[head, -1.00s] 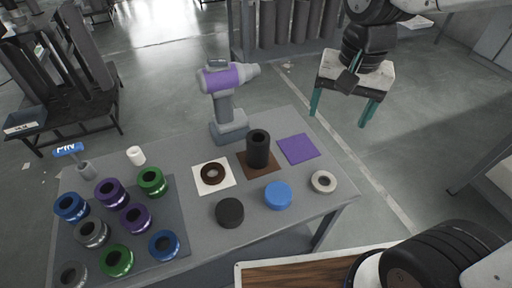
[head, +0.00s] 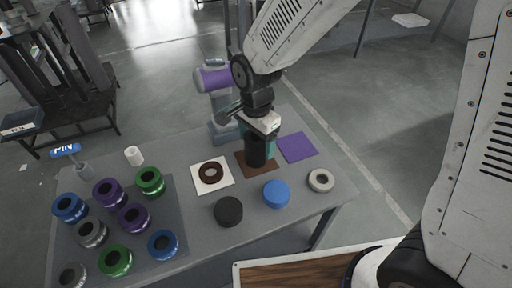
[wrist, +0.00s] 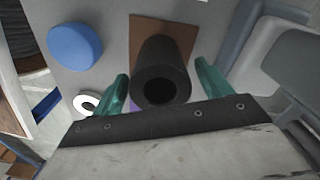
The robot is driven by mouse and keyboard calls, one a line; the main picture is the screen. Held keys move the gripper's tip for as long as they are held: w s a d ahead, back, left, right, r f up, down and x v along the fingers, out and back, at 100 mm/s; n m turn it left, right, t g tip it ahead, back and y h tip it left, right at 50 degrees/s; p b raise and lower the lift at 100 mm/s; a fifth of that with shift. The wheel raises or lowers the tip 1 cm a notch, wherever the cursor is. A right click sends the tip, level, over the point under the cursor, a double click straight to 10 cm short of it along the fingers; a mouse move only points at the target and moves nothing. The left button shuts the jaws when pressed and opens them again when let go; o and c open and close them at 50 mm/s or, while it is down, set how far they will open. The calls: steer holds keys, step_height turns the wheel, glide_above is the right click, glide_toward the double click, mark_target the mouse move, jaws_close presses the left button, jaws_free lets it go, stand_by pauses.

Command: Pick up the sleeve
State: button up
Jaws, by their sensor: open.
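The black sleeve (head: 255,151) stands upright on a brown square pad (head: 245,168) on the grey table. In the wrist view the hollow sleeve (wrist: 160,60) shows its dark open end towards the camera. My gripper (head: 260,143) is above the sleeve and partly covers its top in the head view. In the wrist view the two teal fingers of my gripper (wrist: 163,88) are spread apart, one on each side of the sleeve's near end, with visible gaps. The jaws are open and hold nothing.
A blue disc (head: 276,194), a black disc (head: 228,211), a white ring (head: 320,180), a brown ring (head: 211,172) and a purple pad (head: 297,147) lie nearby. Several coloured rings sit on the dark mat (head: 180,205).

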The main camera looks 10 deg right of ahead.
steer(key=shift+f, duration=1.35)
steer(key=c, duration=1.5)
steer(key=shift+r, duration=0.1)
